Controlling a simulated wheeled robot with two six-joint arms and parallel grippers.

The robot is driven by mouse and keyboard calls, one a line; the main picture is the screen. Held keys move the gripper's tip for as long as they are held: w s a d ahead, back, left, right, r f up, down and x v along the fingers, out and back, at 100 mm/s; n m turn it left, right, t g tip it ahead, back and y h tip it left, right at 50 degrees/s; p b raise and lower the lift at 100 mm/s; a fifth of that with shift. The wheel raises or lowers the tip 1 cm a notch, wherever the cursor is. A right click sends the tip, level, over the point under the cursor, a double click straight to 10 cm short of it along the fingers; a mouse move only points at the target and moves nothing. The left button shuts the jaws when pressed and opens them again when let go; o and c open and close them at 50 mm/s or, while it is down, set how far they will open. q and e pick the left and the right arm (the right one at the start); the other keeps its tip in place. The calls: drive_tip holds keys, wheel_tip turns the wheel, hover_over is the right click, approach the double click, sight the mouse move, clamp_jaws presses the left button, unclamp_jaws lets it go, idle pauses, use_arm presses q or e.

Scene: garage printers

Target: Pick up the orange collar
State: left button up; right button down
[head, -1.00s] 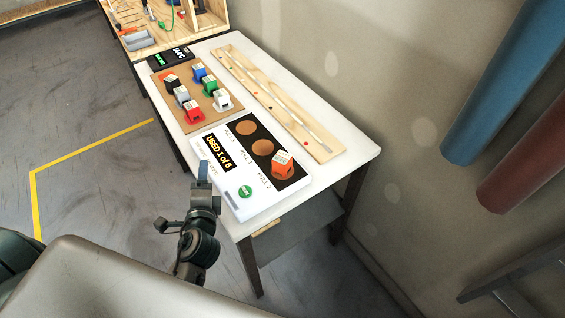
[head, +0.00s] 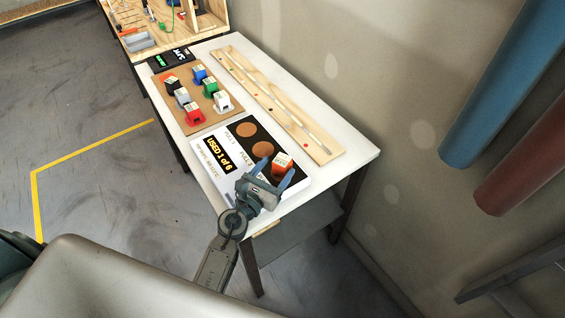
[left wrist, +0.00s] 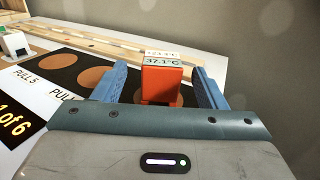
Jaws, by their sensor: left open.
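The orange collar (head: 282,163) stands on a round brown spot on the black strip of the white panel (head: 232,193). In the left wrist view the orange collar (left wrist: 161,84) has a white label on top reading about 37.1°C. My left gripper (head: 273,171) is open, its two blue fingers pointing at the collar. In the left wrist view its fingers (left wrist: 160,88) stand to the left and right of the collar, with a gap visible at the right. My right gripper is not in view.
A brown board (head: 182,100) with several coloured collars lies farther back on the white table (head: 335,160). A long wooden tray (head: 272,100) lies along the wall side. A wooden rack (head: 160,30) stands at the far end. The wall is close at right.

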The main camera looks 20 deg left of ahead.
sight(286, 156)
use_arm(q)
drive_tip(key=p+x, duration=0.1)
drive_tip(key=x, duration=0.4)
drive_tip(key=shift+d+r, duration=0.1)
drive_tip(key=shift+r, duration=0.1)
drive_tip(key=shift+w+f, duration=0.1)
drive_tip(key=shift+w, duration=0.1)
drive_tip(key=shift+s, duration=0.1)
drive_tip(key=shift+c, duration=0.8)
drive_tip(key=c, duration=0.9)
